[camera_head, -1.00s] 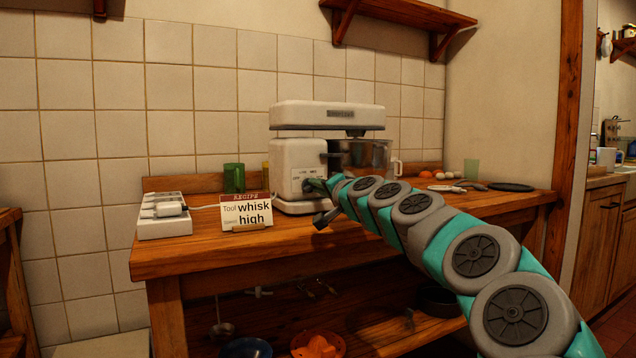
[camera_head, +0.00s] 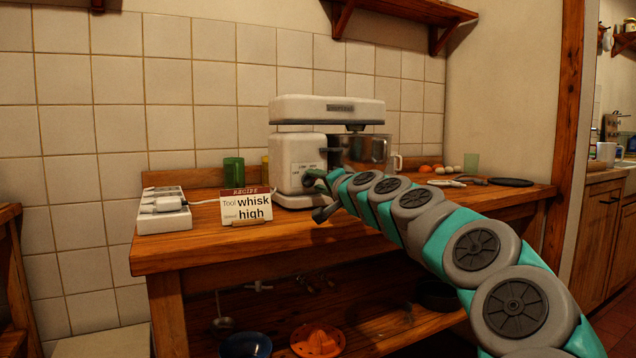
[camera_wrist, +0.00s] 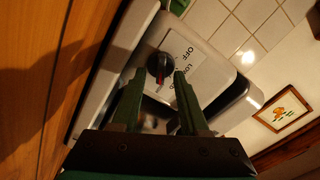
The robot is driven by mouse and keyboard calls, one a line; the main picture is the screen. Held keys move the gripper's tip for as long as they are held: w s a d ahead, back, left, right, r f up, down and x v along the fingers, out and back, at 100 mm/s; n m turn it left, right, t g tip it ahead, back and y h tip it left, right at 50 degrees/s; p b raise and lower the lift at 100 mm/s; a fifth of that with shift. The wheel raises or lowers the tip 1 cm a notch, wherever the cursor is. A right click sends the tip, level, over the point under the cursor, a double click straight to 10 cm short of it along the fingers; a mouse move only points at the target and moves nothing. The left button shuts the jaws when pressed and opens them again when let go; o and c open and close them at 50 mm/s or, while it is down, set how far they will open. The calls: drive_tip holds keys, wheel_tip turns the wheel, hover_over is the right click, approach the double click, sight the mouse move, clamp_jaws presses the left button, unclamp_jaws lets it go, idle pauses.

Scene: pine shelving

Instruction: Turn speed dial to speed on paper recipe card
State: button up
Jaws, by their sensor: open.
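The white stand mixer (camera_head: 300,150) stands on the wooden counter. Its black speed dial (camera_wrist: 158,64) has a red mark on its lower side in the wrist view. The speed label (camera_wrist: 188,54) beside it reads OFF and LOW; further words are partly hidden by a finger. I cannot tell for sure which setting the mark points to. The paper recipe card (camera_head: 246,208) reads "Tool whisk" and "high" on the speed line. My gripper (camera_wrist: 159,74) is open, its green fingertips on either side of the dial and close to it. Whether they touch it is unclear.
Eggs and utensils lie further right. A blue bowl (camera_head: 246,346) and an orange juicer (camera_head: 317,340) are on the shelf below.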

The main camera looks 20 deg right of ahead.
drive_tip(key=shift+s+d, duration=0.15)
drive_tip(key=shift+s, duration=3.75)
